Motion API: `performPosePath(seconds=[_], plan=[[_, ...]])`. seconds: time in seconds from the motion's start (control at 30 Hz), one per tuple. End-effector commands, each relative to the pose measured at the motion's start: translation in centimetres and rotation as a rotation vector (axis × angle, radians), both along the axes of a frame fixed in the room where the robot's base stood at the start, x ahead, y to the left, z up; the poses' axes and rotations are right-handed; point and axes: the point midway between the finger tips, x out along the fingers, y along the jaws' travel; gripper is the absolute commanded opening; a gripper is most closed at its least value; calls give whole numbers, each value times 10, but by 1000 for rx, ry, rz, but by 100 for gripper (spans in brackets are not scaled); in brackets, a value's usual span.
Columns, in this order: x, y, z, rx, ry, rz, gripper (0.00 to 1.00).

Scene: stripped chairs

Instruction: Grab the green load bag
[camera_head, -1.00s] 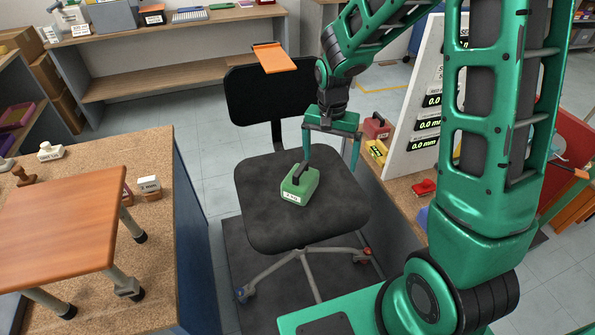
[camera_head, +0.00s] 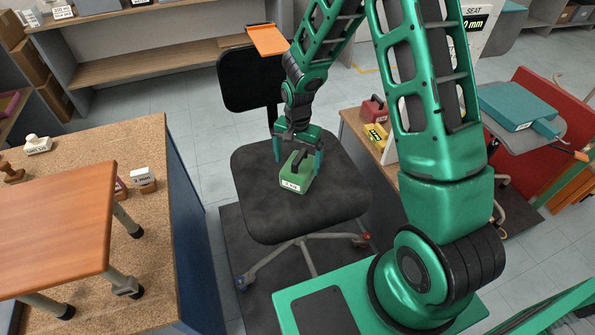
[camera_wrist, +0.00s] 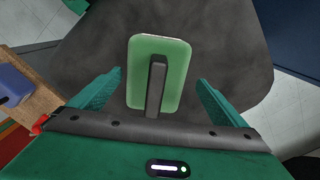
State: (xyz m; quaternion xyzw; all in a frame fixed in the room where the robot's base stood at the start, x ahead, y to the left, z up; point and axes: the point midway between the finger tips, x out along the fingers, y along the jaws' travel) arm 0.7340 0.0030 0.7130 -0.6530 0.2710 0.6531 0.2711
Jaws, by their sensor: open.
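The green load bag (camera_head: 292,182) is a small green block with a black handle and a white label. It sits on the dark seat of the office chair (camera_head: 260,218). My gripper (camera_head: 299,165) is above it, with a finger on either side. In the wrist view the bag (camera_wrist: 142,95) lies between the two open fingers of my gripper (camera_wrist: 160,92), with a gap on each side, and its black handle points toward the palm. The gripper holds nothing. Whether the fingertips reach down beside the bag is hard to tell.
The chair's dark backrest (camera_head: 250,82) stands behind my arm, with an orange clipboard-like piece (camera_head: 268,40) at its top. A cork-topped bench (camera_head: 150,235) is at the left.

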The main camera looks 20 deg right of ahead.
Motion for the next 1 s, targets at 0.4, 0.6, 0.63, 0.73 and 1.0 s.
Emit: performPosePath(seconds=[0.4, 0.6, 0.63, 0.73, 1.0], plan=[[-3, -5, -44, -1, 1, -1, 96], [-3, -5, -44, 0, 0, -1, 96], [-3, -5, -44, 0, 0, -1, 91], [-3, -5, -44, 0, 0, -1, 67], [-1, -5, -43, 1, -4, 0, 12]])
